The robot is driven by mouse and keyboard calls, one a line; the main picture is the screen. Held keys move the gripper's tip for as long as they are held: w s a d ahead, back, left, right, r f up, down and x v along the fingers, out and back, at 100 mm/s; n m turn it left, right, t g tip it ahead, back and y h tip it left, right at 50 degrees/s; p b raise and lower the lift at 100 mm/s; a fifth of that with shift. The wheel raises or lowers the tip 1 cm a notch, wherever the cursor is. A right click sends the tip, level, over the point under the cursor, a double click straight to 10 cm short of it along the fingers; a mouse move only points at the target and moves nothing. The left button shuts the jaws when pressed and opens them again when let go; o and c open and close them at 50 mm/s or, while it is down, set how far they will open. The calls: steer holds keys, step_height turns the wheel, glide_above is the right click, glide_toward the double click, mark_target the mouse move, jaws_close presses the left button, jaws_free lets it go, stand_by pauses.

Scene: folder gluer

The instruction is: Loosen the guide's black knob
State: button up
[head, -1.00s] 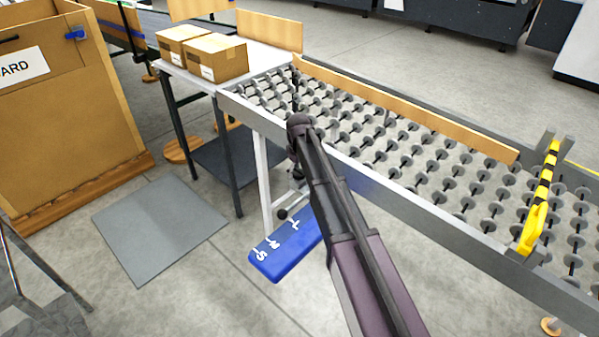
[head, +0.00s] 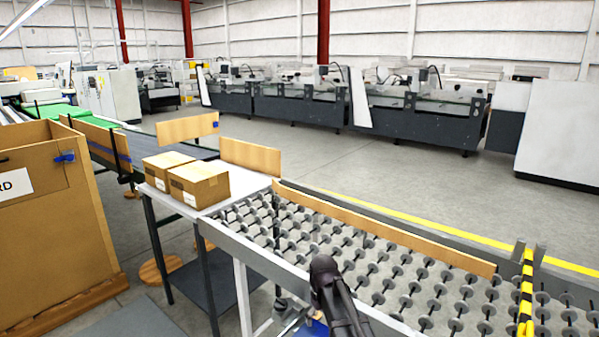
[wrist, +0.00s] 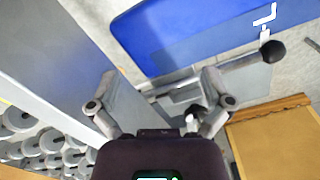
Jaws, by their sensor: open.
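My gripper (wrist: 160,92) is open and empty in the wrist view, its two fingers apart. A black ball knob (wrist: 273,51) on a grey rod stands right of the right finger, apart from the fingertips, beside a blue plate (wrist: 200,35) with white markings. I cannot tell whether this is the guide's knob. In the head view, a yellow-and-black striped guide bar (head: 526,290) crosses the roller conveyor at the right; no black knob is clear on it.
The skate-wheel conveyor (head: 345,240) has a long wooden rail (head: 380,228). Two cartons (head: 200,184) sit on a table at its left end. A large brown box (head: 50,230) stands at left. Open floor lies beyond the conveyor, before grey machines (head: 415,105).

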steer(key=s+d+r+m+p, duration=0.2)
steer(key=s+d, duration=0.3)
steer(key=s, duration=0.2)
steer(key=s+d+r+m+p, duration=0.2)
steer(key=s+d, duration=0.3)
steer(key=s, duration=0.3)
steer(key=shift+d+r+m, duration=0.3)
steer(key=shift+r+m, duration=0.3)
steer(key=shift+m, duration=0.2)
